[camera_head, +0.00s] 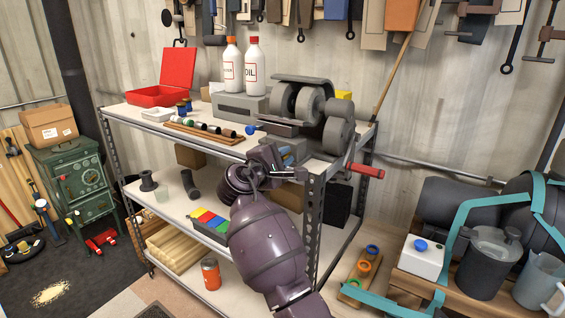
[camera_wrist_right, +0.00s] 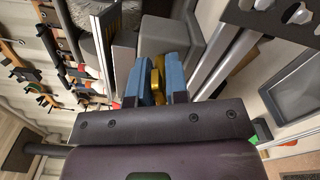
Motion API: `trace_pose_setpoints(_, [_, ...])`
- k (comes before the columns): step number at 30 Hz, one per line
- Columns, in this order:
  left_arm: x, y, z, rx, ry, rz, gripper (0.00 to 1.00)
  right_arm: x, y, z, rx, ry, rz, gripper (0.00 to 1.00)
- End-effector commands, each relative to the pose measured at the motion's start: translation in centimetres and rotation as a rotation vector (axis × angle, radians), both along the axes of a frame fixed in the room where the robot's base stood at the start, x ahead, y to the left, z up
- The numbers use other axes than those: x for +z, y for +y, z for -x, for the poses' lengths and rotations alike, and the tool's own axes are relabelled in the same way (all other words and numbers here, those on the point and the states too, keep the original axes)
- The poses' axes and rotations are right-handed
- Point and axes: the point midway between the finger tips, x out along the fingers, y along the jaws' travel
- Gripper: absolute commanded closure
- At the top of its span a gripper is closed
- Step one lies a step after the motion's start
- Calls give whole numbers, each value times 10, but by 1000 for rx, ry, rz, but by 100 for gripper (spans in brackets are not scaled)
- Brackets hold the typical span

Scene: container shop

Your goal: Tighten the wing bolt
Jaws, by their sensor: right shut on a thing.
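My right gripper (camera_head: 293,153) is at the front edge of the shelf's top, just below the grey grinder-like machine (camera_head: 312,108). Its blue fingers show best in the right wrist view (camera_wrist_right: 161,78). They are shut on a brass-yellow piece, the wing bolt (camera_wrist_right: 157,88), which is partly hidden between them. In the head view the bolt is hidden by the gripper and the machine. My left gripper is not in view.
The metal shelf (camera_head: 130,112) carries two oil bottles (camera_head: 252,66), an open red box (camera_head: 172,80) and a wooden tray of small items (camera_head: 203,132). A red handle (camera_head: 366,171) sticks out right of the machine. A crowded bench stands at lower right.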

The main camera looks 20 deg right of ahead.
Motion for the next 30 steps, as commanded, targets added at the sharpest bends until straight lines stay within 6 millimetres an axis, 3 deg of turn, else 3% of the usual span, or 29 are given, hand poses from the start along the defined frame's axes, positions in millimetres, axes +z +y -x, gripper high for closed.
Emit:
trace_pose_setpoints(15, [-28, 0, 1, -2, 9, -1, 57, -3, -1, 0, -1, -264, -206, 100])
trace_pose_setpoints(30, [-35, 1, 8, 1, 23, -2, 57, -1, -1, 0, 0, -314, -243, 100])
